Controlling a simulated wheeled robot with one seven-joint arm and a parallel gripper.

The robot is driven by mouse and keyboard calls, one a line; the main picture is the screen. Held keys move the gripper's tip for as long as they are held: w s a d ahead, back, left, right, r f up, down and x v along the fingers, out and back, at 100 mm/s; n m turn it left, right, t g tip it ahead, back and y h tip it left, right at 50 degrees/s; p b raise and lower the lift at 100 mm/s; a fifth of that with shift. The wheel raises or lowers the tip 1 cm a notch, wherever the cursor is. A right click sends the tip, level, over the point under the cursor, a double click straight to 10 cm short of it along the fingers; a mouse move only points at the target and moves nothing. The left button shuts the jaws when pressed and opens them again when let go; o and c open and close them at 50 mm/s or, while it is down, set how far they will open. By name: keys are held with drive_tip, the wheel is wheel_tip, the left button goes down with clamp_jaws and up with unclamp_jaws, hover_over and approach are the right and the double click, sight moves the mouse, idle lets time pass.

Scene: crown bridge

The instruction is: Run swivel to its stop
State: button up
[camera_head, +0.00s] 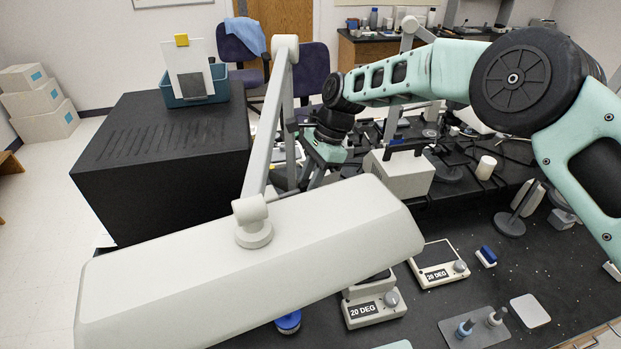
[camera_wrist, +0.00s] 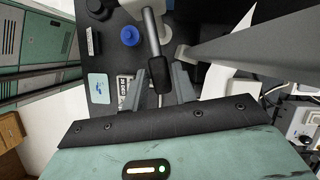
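The black grip (camera_wrist: 160,76) ends a metal rod (camera_wrist: 151,30) in the wrist view. My gripper (camera_wrist: 160,80) has one grey finger on each side of this grip. The finger ends lie close to the grip's sides; I cannot tell whether they press on it. In the head view my gripper (camera_head: 316,172) points down behind the large pale lamp-like hood (camera_head: 250,260). The grip is not clear there. The hood hangs from a jointed grey arm (camera_head: 268,125), just left of my gripper. Which part is the swivel, and its stop, I cannot make out.
A black box (camera_head: 165,150) stands at the left. Two instruments reading 20 DEG (camera_head: 435,265) (camera_head: 372,305), a blue-topped block (camera_head: 486,256) and a grey tray (camera_head: 470,335) lie on the black bench. A thick grey bar (camera_wrist: 250,42) runs close by in the wrist view.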

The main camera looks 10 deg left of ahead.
drive_tip(key=shift+o, duration=0.9)
drive_tip(key=shift+w+d+r, duration=0.1)
drive_tip(key=shift+r, duration=0.1)
drive_tip(key=b+v, duration=0.4)
drive_tip(key=v, duration=1.3)
drive_tip(key=shift+b, duration=0.35)
clamp_jaws()
